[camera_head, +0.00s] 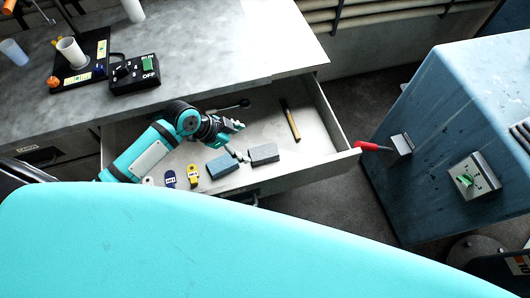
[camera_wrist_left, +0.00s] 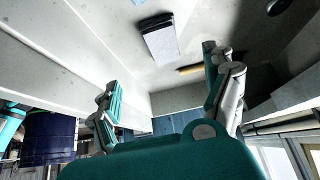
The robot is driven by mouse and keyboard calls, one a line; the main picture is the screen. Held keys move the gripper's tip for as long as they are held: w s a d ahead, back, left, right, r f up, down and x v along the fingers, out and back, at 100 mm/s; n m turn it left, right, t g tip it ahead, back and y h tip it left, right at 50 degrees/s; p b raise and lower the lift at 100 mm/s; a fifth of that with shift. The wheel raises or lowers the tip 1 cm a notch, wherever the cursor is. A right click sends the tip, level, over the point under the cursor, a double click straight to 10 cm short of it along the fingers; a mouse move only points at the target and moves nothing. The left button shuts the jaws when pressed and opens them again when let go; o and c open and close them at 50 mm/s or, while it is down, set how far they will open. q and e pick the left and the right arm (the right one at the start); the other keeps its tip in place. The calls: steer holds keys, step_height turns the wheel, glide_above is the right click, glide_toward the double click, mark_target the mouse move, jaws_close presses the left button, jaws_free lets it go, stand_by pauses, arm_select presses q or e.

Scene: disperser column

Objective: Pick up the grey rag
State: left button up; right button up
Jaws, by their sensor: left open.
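The grey rag (camera_head: 264,154) is a folded, block-like grey piece lying in the open drawer (camera_head: 312,150), near its front wall. Left of it lies a similar blue-grey piece (camera_head: 222,166). My left gripper (camera_head: 238,140) is inside or just above the drawer, close to the left of the grey rag, with its fingers apart and empty. In the left wrist view the grey rag (camera_wrist_left: 160,40) lies beyond the spread fingers of my left gripper (camera_wrist_left: 163,88), apart from both. My right gripper is in neither view.
The drawer also holds a wooden-handled tool (camera_head: 290,118), a yellow tag (camera_head: 193,174) and a dark blue tag (camera_head: 170,179). A black switch box (camera_head: 135,74) stands on the grey worktop (camera_head: 215,45). A blue cabinet (camera_head: 440,120) with a red handle (camera_head: 370,146) stands to the right.

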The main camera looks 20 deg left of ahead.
arm_select(q)
glide_toward(264, 154)
steer(key=x, duration=0.2)
steer(key=shift+w+f, duration=0.25)
steer(key=shift+f, duration=0.05)
steer(key=shift+p+x, duration=0.35)
steer(key=shift+x, duration=0.55)
steer(key=shift+d+f, duration=0.25)
steer(key=shift+d, duration=0.05)
steer(key=p+x, duration=0.1)
steer(key=x, duration=0.2)
steer(key=shift+w+d+f, duration=0.1)
steer(key=shift+d+f, duration=0.05)
steer(key=shift+f, duration=0.1)
steer(key=shift+d+f, duration=0.1)
steer(key=shift+f, duration=0.2)
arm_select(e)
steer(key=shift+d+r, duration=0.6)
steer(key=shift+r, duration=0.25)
arm_select(q)
steer(key=shift+c, duration=0.2)
steer(key=c, duration=1.1)
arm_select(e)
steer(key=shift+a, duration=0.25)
